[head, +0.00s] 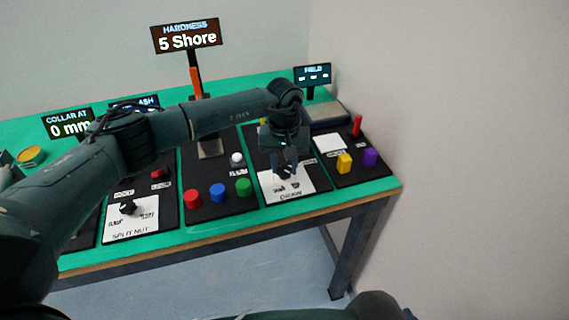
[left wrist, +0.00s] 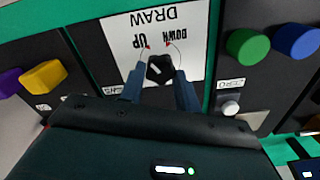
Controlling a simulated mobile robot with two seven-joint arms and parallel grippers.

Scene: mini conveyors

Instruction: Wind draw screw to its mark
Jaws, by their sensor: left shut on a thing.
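The draw screw's black knob (left wrist: 160,68) stands on a white plate (left wrist: 200,22) lettered DRAW, UP and DOWN, upside down in the left wrist view. My left gripper (left wrist: 158,75) has one finger on each side of the knob and is shut on it. In the head view my left gripper (head: 286,168) points down over the same plate (head: 290,191), at the right part of the table, and mostly hides the knob. No draw readout or mark is legible to me. My right gripper does not show.
Red (head: 192,197), blue (head: 217,190) and green (head: 243,187) buttons stand left of the plate. Yellow (head: 344,163) and purple (head: 370,157) pieces stand right. A SPLIT NUT knob (head: 128,207) is further left. Screens read 5 Shore (head: 187,38) and 0 mm (head: 69,127).

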